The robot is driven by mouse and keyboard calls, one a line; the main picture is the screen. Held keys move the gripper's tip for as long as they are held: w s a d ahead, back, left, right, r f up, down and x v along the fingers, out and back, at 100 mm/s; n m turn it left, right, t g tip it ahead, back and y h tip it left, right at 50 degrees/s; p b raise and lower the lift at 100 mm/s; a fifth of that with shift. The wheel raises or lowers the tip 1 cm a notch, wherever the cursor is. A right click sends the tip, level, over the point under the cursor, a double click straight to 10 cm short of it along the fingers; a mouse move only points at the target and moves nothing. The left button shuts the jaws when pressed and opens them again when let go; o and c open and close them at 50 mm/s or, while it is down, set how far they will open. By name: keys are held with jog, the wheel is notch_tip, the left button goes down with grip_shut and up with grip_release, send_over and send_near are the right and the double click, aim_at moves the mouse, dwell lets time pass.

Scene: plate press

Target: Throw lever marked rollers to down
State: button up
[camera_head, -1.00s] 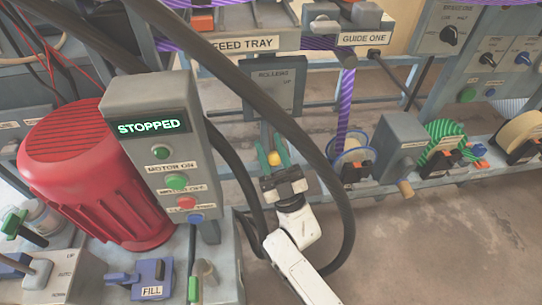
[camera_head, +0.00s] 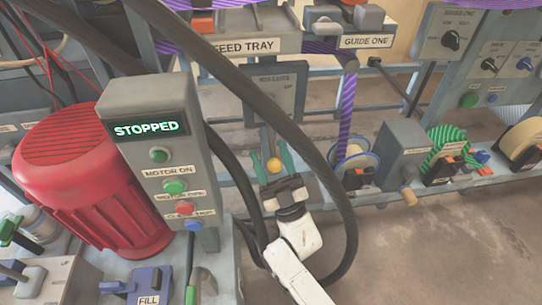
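The lever panel (camera_head: 270,97) is a grey plate marked ROLLERS, with UP at its upper right. Its lever ends in a yellow ball knob (camera_head: 274,165), which sits low, below the plate. The stem runs up from the knob toward the plate. Cables partly cover the panel, and no DOWN mark is readable. My gripper (camera_head: 273,160) has green fingers, one on each side of the knob. They stand apart, with visible gaps to the knob. My white wrist is just below it.
A thick black cable (camera_head: 350,215) loops around the right of my arm. A grey control box (camera_head: 160,140) showing STOPPED and a red motor (camera_head: 85,180) stand left. A purple striped band and spool (camera_head: 355,165) are to the right. Open floor (camera_head: 440,245) lies lower right.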

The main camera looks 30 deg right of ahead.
jog(key=shift+r, duration=0.1)
jog(key=v, duration=1)
jog(key=shift+s+f, duration=0.2)
jog(key=shift+f, duration=0.15)
